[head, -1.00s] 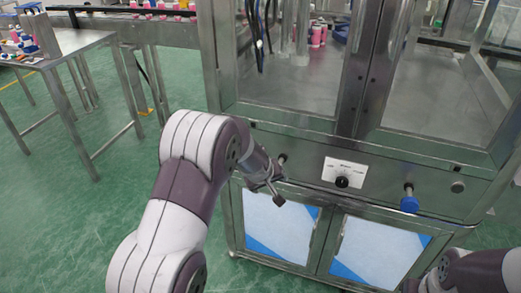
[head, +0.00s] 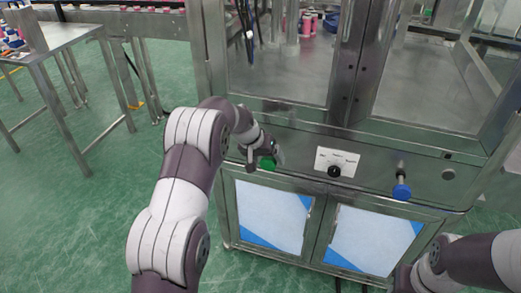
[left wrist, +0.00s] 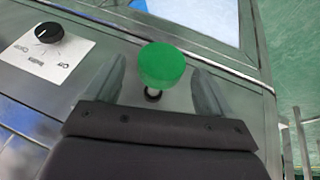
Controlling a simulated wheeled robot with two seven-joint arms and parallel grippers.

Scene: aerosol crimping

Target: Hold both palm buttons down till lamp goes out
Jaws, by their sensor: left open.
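The green palm button (head: 268,163) sticks out at the left of the machine's front panel. It also shows in the left wrist view (left wrist: 162,64), between my open left fingers. My left gripper (head: 261,152) is at this button in the head view, partly in front of it; I cannot tell whether it touches. The blue palm button (head: 401,191) sticks out at the right of the panel, with nothing on it. Part of my right arm (head: 470,262) is at the lower right; its fingers cannot be made out. A small round fitting (head: 448,174) right of the blue button looks unlit; I cannot tell whether it is the lamp.
A black knob (head: 334,171) on a white label plate sits between the buttons. Cabinet doors (head: 270,215) with pale panels are below, and the glazed machine cabinet is above. A metal table (head: 60,45) stands at the far left. Green floor is free at left.

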